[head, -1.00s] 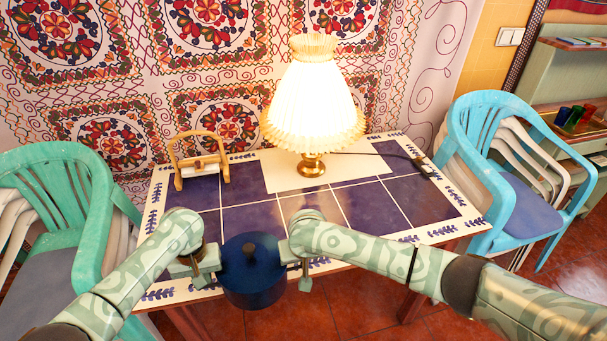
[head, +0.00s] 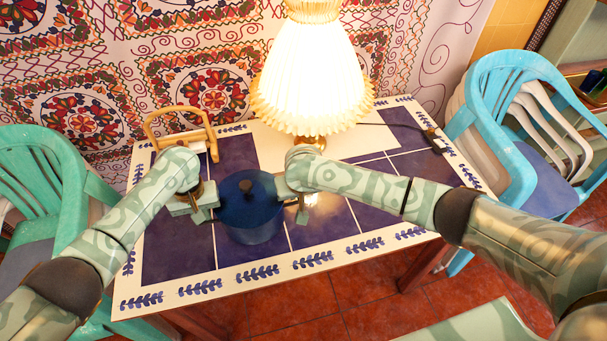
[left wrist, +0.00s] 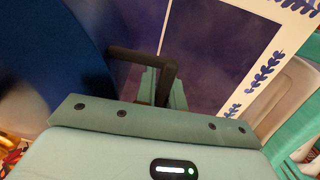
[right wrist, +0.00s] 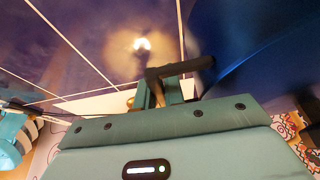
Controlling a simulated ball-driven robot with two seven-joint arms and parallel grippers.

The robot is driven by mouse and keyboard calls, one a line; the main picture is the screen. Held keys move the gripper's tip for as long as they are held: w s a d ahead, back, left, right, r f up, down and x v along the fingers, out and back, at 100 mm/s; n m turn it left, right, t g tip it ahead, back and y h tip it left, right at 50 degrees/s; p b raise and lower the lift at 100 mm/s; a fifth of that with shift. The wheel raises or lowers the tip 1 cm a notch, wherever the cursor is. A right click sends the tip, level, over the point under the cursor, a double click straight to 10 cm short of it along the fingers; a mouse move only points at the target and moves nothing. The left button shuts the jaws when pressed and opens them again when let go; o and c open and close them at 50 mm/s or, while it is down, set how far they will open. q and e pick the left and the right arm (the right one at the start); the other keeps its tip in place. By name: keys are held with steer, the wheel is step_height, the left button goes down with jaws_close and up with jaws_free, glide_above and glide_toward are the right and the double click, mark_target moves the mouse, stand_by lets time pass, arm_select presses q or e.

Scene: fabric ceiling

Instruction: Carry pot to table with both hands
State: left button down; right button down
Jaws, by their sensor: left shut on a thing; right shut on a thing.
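The dark blue lidded pot (head: 250,208) is between my two grippers, over the tiled table (head: 190,240) in the head view. My left gripper (head: 215,205) is shut on the pot's left handle, a dark bar (left wrist: 150,62) in the left wrist view. My right gripper (head: 300,208) is shut on the other handle, which shows in the right wrist view (right wrist: 185,70). The pot's blue wall also fills the left of the left wrist view (left wrist: 50,60). The pot looks upright. I cannot tell whether its bottom touches the tabletop.
A lit lamp (head: 312,80) stands on the table close behind my right gripper. A wooden holder (head: 180,135) stands at the back left. A green chair (head: 50,170) is at left, a blue chair (head: 530,130) at right. The table's front strip is clear.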

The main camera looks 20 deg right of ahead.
steer(key=shift+w, duration=0.1)
